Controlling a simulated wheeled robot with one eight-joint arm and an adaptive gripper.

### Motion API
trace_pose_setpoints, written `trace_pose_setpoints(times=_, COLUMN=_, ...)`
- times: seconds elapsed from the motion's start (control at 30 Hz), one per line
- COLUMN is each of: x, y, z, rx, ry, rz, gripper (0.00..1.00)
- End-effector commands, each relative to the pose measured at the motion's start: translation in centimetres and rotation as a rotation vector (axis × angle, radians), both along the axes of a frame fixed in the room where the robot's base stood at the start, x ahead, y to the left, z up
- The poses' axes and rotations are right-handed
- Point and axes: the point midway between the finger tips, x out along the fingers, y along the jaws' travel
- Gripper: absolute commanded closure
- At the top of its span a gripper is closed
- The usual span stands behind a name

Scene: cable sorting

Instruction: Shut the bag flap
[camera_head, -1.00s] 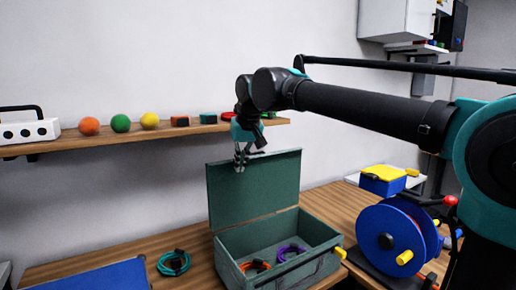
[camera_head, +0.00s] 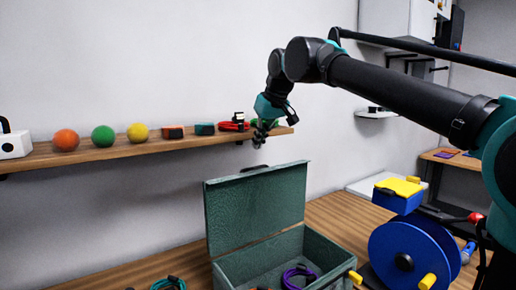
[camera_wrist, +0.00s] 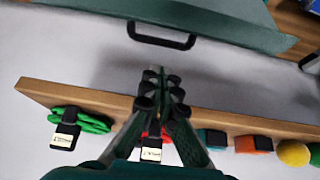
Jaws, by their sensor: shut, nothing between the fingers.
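The green bag (camera_head: 232,272) is a box-like case on the wooden table. Its flap (camera_head: 256,209) stands raised at the back, open. A dark handle (camera_wrist: 160,38) sticks out from the flap's upper edge in the wrist view, where the flap (camera_wrist: 235,18) fills the top. My gripper (camera_head: 259,141) is above the flap's top edge, close to the wall shelf. It is shut and empty, and its fingertips (camera_wrist: 162,78) point toward the handle, seemingly apart from it. A purple cable (camera_head: 299,277) lies inside the bag.
The wall shelf (camera_head: 100,153) holds coloured balls, blocks and cable coils; its edge (camera_wrist: 90,95) is close to my gripper. A blue reel (camera_head: 404,250) and a blue-yellow box (camera_head: 398,196) stand right of the bag. A teal cable (camera_head: 169,284) lies to its left.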

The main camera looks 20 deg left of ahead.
Motion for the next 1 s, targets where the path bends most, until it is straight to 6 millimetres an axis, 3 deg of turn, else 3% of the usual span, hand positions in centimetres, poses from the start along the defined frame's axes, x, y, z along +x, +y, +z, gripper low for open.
trace_pose_setpoints(times=0.3, x=1.8, y=2.2, z=-4.8, rx=0.0, ry=0.0, rz=0.0, gripper=1.0)
trace_pose_setpoints(times=0.5, x=2.6, y=3.0, z=-6.8, rx=-0.001, ry=-0.001, rz=-0.001, gripper=1.0)
trace_pose_setpoints(times=1.0, x=2.8, y=3.3, z=-7.4, rx=0.0, ry=0.0, rz=-0.001, gripper=1.0)
